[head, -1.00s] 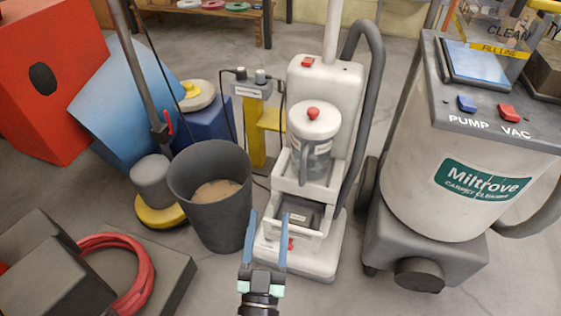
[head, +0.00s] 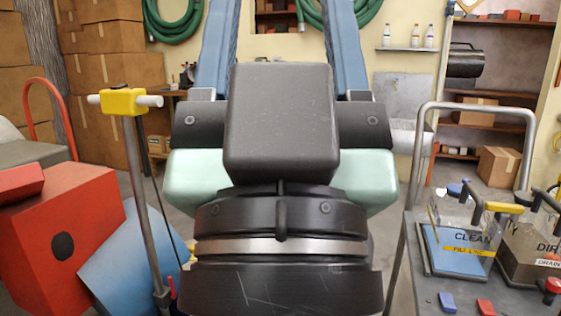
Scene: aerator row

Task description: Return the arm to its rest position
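My gripper (head: 280,30) is raised close in front of the head camera and fills the middle of the view. Its two blue fingers point up and stand wide apart, with their tips cut off by the top edge. Only the background shows between them, so it is open and holds nothing in view. Its dark wrist and pale green finger mounts show below the fingers. The rest of my arm is out of view.
A pole with a yellow head (head: 123,101) and a red box (head: 65,240) stand at left. At right is a machine with a clear tank marked CLEAN (head: 458,240) and a grey metal handle (head: 478,107). Boxes (head: 115,55) and shelves line the back.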

